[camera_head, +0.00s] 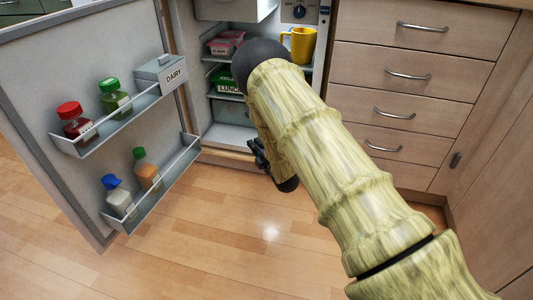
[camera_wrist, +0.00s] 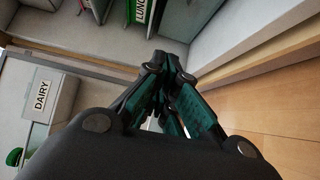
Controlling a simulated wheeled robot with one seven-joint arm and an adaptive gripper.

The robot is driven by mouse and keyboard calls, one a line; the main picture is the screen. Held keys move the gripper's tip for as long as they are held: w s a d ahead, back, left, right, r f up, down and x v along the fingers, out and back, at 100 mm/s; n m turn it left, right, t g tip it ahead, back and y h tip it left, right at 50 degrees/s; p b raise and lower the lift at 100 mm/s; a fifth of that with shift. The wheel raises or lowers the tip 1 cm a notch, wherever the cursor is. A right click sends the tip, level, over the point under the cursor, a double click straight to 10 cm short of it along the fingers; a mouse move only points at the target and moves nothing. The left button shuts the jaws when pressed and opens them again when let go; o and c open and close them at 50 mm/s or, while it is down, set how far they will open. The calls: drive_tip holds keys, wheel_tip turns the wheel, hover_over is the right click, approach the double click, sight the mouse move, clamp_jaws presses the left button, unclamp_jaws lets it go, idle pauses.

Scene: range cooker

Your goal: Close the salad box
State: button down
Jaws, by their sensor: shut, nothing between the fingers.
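The open fridge has a pale grey bin (camera_head: 228,136) at its bottom, below the shelf with the green LUNCH box (camera_head: 228,82). I take this bin to be the salad box; no label shows on it, and I cannot tell how far it stands out. My gripper (camera_head: 259,155) is at the lower right of the fridge opening, just in front of the bin, partly hidden by my arm. In the wrist view my gripper (camera_wrist: 168,62) is shut and empty, with its fingertips pointing towards the fridge interior. I cannot tell whether it touches anything.
The fridge door (camera_head: 50,75) stands wide open on the left. Its racks hold a DAIRY box (camera_head: 162,72) and several bottles. A yellow mug (camera_head: 301,45) and pink boxes (camera_head: 226,43) are on upper shelves. Closed drawers (camera_head: 405,75) are on the right. The wooden floor (camera_head: 235,245) is clear.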

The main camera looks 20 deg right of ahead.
drive_tip(key=s+d+f+m+g+h+p, duration=0.1)
drive_tip(key=s+f+m+g+p, duration=0.25)
drive_tip(key=s, duration=0.65)
drive_tip(key=s+d+f+m+g+h, duration=0.15)
drive_tip(key=s+f+m, duration=0.35)
drive_tip(key=s, duration=0.5)
drive_tip(key=s+f+m+g+h+p, duration=0.1)
drive_tip(key=s+f+m+g+p, duration=0.2)
drive_tip(key=s+f, duration=0.5)
drive_tip(key=s+a+r+m+g, duration=0.15)
drive_tip(key=s+m+g, duration=0.3)
drive_tip(key=s, duration=1.05)
drive_tip(key=s+a+r+m+g, duration=0.1)
drive_tip(key=s+a+m+g, duration=0.3)
drive_tip(key=s, duration=1.2)
wheel_tip(320, 180, up, 38)
drive_tip(key=g+p, duration=0.1)
drive_tip(key=p, duration=3.7)
drive_tip(key=shift+s+d+r+m, duration=0.15)
drive_tip(key=shift+s+d+m, duration=0.15)
drive_tip(key=shift+s, duration=0.1)
drive_tip(key=shift+w, duration=0.1)
